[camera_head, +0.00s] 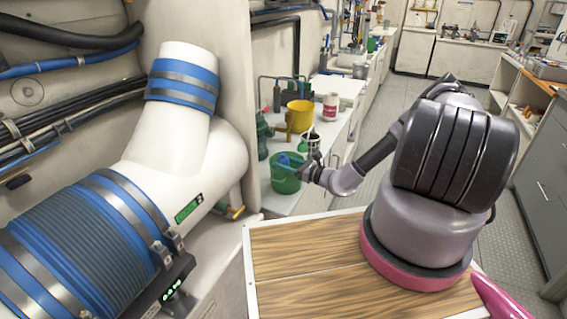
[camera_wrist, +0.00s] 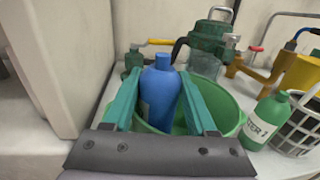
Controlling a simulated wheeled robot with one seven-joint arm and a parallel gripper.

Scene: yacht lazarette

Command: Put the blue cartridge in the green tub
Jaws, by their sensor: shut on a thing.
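The blue cartridge (camera_wrist: 161,88) stands upright between the two teal fingers of my gripper (camera_wrist: 158,95), which is shut on it. In the wrist view the green tub (camera_wrist: 229,108) lies around and behind the cartridge, whose lower part shows within the tub's rim. In the head view the cartridge (camera_head: 284,160) shows small at the top of the green tub (camera_head: 285,184), with my gripper (camera_head: 290,168) over the tub. The cartridge's base is hidden, so I cannot tell whether it touches the tub's floor.
A green bottle (camera_wrist: 265,119) with a white label stands right of the tub, near a wire basket (camera_wrist: 298,130). A pale wall panel (camera_wrist: 62,60) is close on the left.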

